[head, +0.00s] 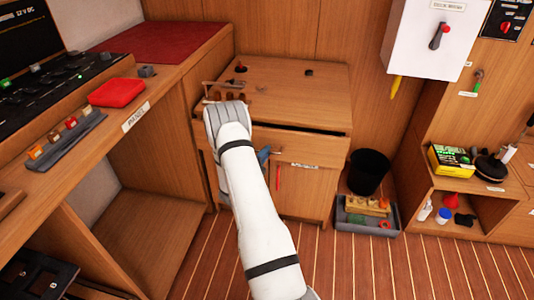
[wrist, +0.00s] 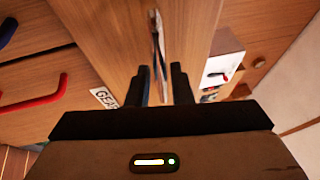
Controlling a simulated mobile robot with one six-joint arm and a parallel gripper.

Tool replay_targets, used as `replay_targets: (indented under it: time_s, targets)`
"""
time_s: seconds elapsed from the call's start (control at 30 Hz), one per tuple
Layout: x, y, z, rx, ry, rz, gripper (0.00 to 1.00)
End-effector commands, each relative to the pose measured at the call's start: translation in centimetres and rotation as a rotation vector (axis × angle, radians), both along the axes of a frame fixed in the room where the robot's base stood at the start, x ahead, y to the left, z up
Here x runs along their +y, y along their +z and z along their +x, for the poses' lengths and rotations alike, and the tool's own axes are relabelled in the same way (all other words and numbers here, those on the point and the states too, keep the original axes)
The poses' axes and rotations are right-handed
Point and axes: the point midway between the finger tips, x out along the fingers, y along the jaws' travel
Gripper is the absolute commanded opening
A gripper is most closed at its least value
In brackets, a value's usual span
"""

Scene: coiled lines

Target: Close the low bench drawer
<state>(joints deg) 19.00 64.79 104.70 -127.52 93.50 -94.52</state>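The low wooden bench (head: 290,85) stands at the middle of the head view. Its drawer (head: 315,150) is partly open, with a dark gap below the bench top. A pale label (head: 305,166) is on its front. In the head view my white arm hides the gripper and the bench's left front.
A red handle (wrist: 35,98) and a blue handle (wrist: 8,32) are left in the wrist view. A black bin (head: 369,172) and grey tray (head: 366,215) stand right of the bench. The panel desk (head: 175,85) is left. The striped floor (head: 345,265) in front is clear.

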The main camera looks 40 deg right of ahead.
Motion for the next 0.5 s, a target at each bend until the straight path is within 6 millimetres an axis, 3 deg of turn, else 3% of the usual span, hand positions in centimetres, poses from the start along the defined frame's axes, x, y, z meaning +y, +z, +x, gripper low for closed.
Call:
replay_targets:
  time_s: [0.13, 0.4, 0.5]
  targets:
    - [-0.96, 0.18, 0.26, -0.001, -0.001, -0.001, 0.2]
    - [-1.05, 0.25, 0.35, -0.001, 0.001, 0.0, 0.2]
    - [-1.02, 0.25, 0.36, -0.001, 0.001, 0.0, 0.12]
